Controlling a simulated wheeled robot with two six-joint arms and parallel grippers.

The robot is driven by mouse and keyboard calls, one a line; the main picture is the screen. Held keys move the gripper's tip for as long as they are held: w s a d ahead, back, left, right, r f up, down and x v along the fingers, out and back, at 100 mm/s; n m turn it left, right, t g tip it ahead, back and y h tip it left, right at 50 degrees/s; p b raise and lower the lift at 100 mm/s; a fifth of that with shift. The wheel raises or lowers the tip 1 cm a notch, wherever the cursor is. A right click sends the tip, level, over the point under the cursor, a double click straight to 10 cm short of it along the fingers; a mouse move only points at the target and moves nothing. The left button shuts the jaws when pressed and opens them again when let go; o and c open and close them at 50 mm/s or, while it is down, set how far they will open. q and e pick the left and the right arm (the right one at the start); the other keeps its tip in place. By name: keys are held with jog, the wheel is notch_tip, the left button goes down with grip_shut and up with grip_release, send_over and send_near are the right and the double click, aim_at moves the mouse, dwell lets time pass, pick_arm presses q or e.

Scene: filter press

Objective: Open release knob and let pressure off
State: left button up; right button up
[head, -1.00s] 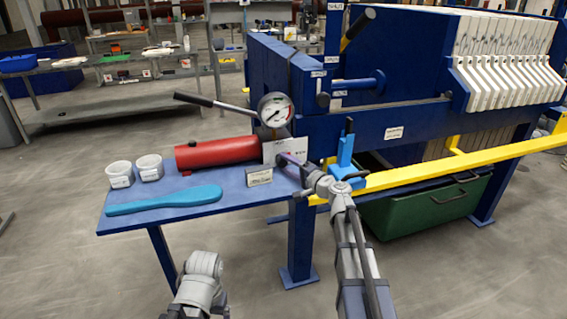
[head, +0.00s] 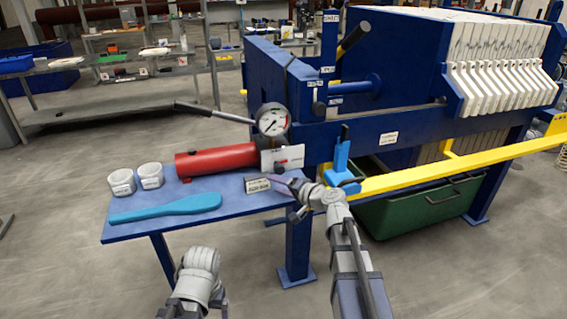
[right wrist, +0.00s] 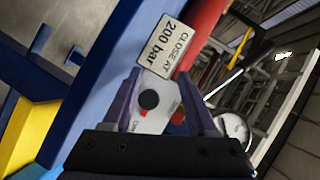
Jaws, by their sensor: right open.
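The release knob (head: 279,168) is a small black round knob at the right end of the red pump cylinder (head: 217,160), by a white plate (head: 290,157). My right gripper (head: 284,182) is open just in front of the knob. In the right wrist view the black knob (right wrist: 148,99) shows between the two spread purple fingers (right wrist: 156,92), with a red mark and lettering on the plate behind it. I cannot tell whether a finger touches it. The pressure gauge (head: 272,120) stands above the cylinder; its reading is too small to tell.
A "200 bar" sign (head: 257,185) stands close by my right gripper. A blue clamp-like part (head: 342,160) and yellow rail (head: 430,172) are to the right. Two white cups (head: 122,182) and a turquoise paddle (head: 168,207) are on the blue table (head: 130,232). The pump lever (head: 212,112) extends left.

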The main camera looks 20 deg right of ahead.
aim_at(280, 170)
jog(key=a+n+p, duration=0.1)
jog(key=s+a+r+n+g+p, duration=0.1)
jog(key=s+a+n+g+h+p, duration=0.1)
jog(key=a, duration=0.1)
jog(key=shift+r+p, duration=0.3)
jog(key=shift+r, duration=0.1)
jog(key=shift+w+d+f+n+t+h+b, duration=0.2)
jog(key=shift+d+f+n+h, duration=0.2)
jog(key=shift+d, duration=0.2)
jog(key=shift+w+d+f+n+t+h+b, duration=0.15)
jog(key=shift+d+f+n+h, duration=0.2)
jog(key=shift+d, duration=0.25)
jog(key=d+n+h, duration=0.1)
jog(key=d+r+n+t+h, duration=0.1)
jog(key=w+d+r+n+h, duration=0.1)
jog(key=d, duration=0.1)
jog(key=shift+h+p, duration=0.25)
jog(key=shift+p, duration=0.1)
jog(key=shift+w+d+r+n+t+h, duration=0.15)
jog(key=shift+d+r+n+t+h, duration=0.2)
jog(key=shift+h, duration=0.05)
jog(key=shift+b+x, duration=1.5)
jog(key=shift+x, duration=2.45)
pick_arm(q)
notch_tip(280, 170, up, 3)
jog(key=shift+a+f, duration=0.1)
jog(key=shift+f, duration=0.1)
pick_arm(e)
grip_shut()
